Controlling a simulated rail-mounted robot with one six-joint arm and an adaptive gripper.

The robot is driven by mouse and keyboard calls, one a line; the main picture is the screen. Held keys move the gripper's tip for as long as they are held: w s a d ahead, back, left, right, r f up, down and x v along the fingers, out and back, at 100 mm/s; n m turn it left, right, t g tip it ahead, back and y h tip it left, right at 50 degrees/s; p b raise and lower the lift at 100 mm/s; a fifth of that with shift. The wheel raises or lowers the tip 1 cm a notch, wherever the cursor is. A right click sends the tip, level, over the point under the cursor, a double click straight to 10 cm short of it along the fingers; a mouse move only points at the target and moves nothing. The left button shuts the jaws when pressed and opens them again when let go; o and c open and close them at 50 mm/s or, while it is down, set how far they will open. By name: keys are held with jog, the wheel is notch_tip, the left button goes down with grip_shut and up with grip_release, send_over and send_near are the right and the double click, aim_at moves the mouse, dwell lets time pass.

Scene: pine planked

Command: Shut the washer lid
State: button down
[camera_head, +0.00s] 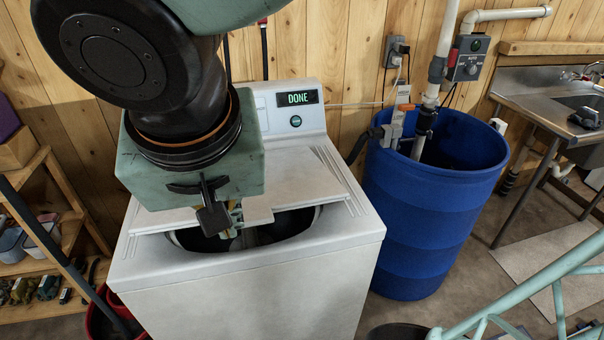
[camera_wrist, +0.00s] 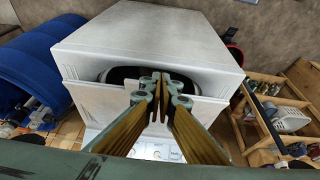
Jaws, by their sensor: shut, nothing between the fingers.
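The white washer (camera_head: 250,290) stands against the plank wall, and its display reads DONE. Its lid (camera_head: 290,190) lies at a low slant over the rear of the tub opening (camera_head: 285,228). A dark gap shows between the lid's front edge and the washer's front rim. The wrist view shows the washer (camera_wrist: 150,40), the lid (camera_wrist: 95,100) and the dark gap at the lid's edge. My gripper (camera_wrist: 161,76) is shut and empty, its fingertips at the lid's front edge; I cannot tell if they touch. In the head view my wrist hides much of it and the lid's middle.
A blue barrel (camera_head: 430,210) with pipes stands close right of the washer. A steel sink bench (camera_head: 540,95) is farther right. A wooden shelf (camera_head: 50,265) with small items is at the left. A pale green tube frame (camera_head: 530,290) crosses the lower right.

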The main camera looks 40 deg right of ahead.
jog(key=shift+s+r, duration=0.2)
jog(key=shift+s, duration=0.15)
jog(key=shift+a, duration=0.1)
dwell(0.3)
